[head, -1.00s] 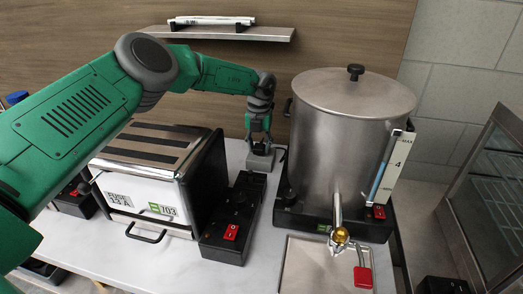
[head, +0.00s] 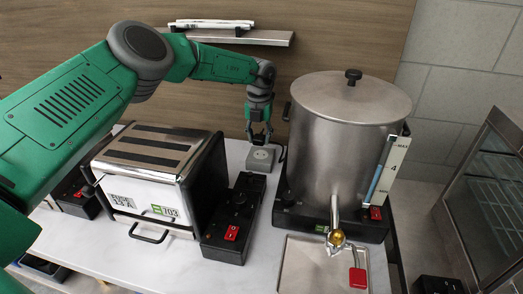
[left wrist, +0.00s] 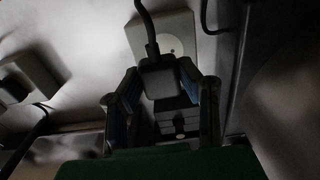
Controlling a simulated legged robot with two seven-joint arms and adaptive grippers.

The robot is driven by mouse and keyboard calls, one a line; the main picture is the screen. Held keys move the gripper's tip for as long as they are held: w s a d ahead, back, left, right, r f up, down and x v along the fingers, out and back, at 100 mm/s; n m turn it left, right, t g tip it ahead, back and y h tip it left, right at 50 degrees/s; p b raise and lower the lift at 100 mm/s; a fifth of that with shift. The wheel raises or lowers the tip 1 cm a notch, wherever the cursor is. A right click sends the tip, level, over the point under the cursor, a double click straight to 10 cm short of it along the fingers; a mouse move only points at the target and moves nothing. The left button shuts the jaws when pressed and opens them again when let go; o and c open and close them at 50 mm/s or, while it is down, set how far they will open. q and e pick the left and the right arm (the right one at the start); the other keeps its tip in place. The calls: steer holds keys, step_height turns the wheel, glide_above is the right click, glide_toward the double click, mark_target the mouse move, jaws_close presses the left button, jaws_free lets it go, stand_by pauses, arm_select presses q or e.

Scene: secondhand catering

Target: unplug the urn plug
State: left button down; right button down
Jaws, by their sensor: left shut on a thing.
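The urn plug (left wrist: 159,80) is a dark block with a cord leaving its far end in the left wrist view. My left gripper (left wrist: 160,92) is shut on it, one finger on each side. The steel urn (head: 340,140) stands to the right. My right gripper is not in view.
A toaster (head: 158,165) and a black switch box (head: 233,220) stand left of the socket. A steel tray (head: 312,268) lies before the urn. A shelf (head: 240,37) hangs on the wall above. Another dark plug (left wrist: 14,86) shows at the left wrist view's left.

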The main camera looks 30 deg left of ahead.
mark_target(255, 137)
arm_select(q)
steer(key=shift+r+p, duration=0.35)
steer(key=shift+r, duration=0.4)
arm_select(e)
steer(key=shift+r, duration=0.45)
